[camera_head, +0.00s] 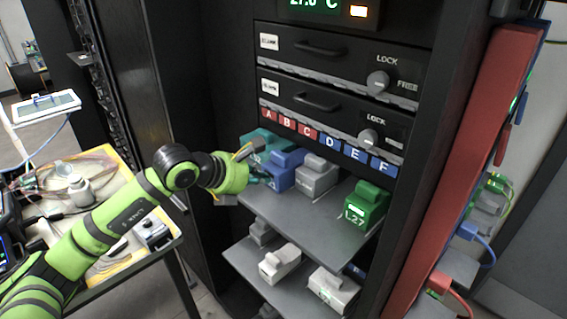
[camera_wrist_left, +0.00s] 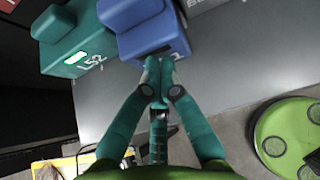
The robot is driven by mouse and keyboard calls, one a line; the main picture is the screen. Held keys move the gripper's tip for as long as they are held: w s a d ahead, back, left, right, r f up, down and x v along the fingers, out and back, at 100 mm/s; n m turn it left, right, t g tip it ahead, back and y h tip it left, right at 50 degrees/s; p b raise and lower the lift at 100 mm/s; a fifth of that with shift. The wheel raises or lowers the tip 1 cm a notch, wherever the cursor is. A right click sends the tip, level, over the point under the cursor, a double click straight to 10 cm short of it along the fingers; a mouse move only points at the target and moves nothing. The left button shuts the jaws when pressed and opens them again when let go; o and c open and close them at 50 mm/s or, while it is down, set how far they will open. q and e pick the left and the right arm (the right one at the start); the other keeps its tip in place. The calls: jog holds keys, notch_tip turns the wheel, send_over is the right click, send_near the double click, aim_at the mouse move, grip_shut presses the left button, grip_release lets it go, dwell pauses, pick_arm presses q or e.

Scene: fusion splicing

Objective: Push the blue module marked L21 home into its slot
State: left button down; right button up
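The blue module (camera_head: 284,174) sits on the upper grey shelf (camera_head: 306,209), below the row of letter tags, between a teal module (camera_head: 258,143) and a grey module (camera_head: 316,176). In the left wrist view the blue module (camera_wrist_left: 138,24) shows its front face. My fingers cover most of its marking and only a final "1" shows. My left gripper (camera_wrist_left: 160,68) has its fingertips together, with nothing visible between them, at the blue module's front. They seem to touch it. In the head view the left gripper (camera_head: 259,178) is partly hidden. My right gripper is not in view.
The teal module (camera_wrist_left: 76,45), marked L52, stands close beside the blue one in the left wrist view. A green module (camera_head: 366,206) marked L27 stands at the shelf's right. A lower shelf (camera_head: 294,284) holds white and grey modules. A red panel (camera_head: 462,150) borders the right.

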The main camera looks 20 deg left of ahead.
aim_at(269, 169)
pick_arm(q)
jog(key=shift+w+d, duration=0.25)
jog(key=shift+w, duration=0.4)
jog(key=shift+w+d, duration=0.3)
jog(key=shift+w, duration=0.4)
jog(key=shift+w+d, duration=0.25)
jog(key=shift+w, duration=0.4)
jog(key=shift+s+a+f+b, duration=0.2)
jog(key=shift+s+b, duration=0.1)
jog(key=shift+s, duration=0.1)
jog(key=s, duration=0.1)
jog(key=s+a+b, duration=0.1)
jog(key=s+b, duration=0.1)
jog(key=shift+s+a, duration=0.2)
jog(key=shift+a, duration=0.05)
jog(key=shift+s+a+f+b, duration=0.1)
jog(key=shift+s+a+b, duration=0.15)
jog(key=shift+s+b, duration=0.35)
jog(key=shift+s+a+b, duration=0.2)
jog(key=shift+s+b, duration=0.3)
jog(key=shift+b, duration=0.15)
jog(key=shift+s+a+b, duration=0.15)
jog(key=shift+s+b, duration=0.2)
jog(key=shift+s, duration=0.15)
jog(key=shift+r, duration=0.3)
